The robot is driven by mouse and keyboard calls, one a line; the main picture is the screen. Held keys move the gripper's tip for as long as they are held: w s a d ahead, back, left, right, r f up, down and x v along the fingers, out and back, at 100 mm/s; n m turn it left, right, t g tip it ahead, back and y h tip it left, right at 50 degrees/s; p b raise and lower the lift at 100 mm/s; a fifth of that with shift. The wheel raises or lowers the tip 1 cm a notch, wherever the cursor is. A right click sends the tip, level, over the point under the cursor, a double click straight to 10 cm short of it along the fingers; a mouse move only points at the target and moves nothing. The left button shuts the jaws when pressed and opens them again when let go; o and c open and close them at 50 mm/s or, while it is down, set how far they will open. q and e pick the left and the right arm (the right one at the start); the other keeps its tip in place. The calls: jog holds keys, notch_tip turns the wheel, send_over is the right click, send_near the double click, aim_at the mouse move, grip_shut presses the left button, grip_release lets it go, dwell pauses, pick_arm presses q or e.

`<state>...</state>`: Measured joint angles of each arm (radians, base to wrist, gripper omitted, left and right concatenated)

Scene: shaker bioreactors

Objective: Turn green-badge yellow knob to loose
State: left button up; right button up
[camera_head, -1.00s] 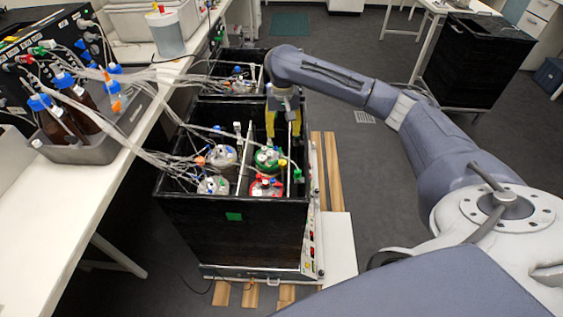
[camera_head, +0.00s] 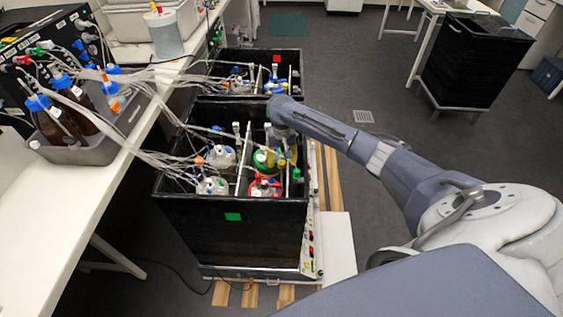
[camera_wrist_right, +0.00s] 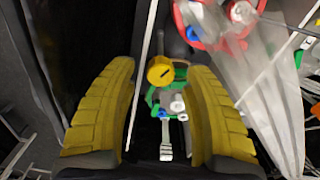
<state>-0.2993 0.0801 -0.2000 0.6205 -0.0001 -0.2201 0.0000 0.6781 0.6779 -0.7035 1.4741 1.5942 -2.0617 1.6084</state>
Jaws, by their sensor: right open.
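The yellow knob (camera_wrist_right: 160,71) shows in the right wrist view with a dark slot on its face, in front of green parts. My right gripper (camera_wrist_right: 157,78) is open, its yellow fingers on either side of the knob with gaps between. In the head view my right gripper (camera_head: 277,158) reaches down into the front black shaker box (camera_head: 225,240), beside the green-topped vessel (camera_head: 261,160). The green badge (camera_head: 233,217) is on this box's front wall. The knob cannot be made out in the head view. My left gripper is not in view.
Tubes (camera_head: 150,130) run left to the bench. Another black box (camera_head: 276,88) with a red badge (camera_head: 276,59) stands behind.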

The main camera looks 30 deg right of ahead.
jog(key=shift+f, duration=0.6)
grip_shut()
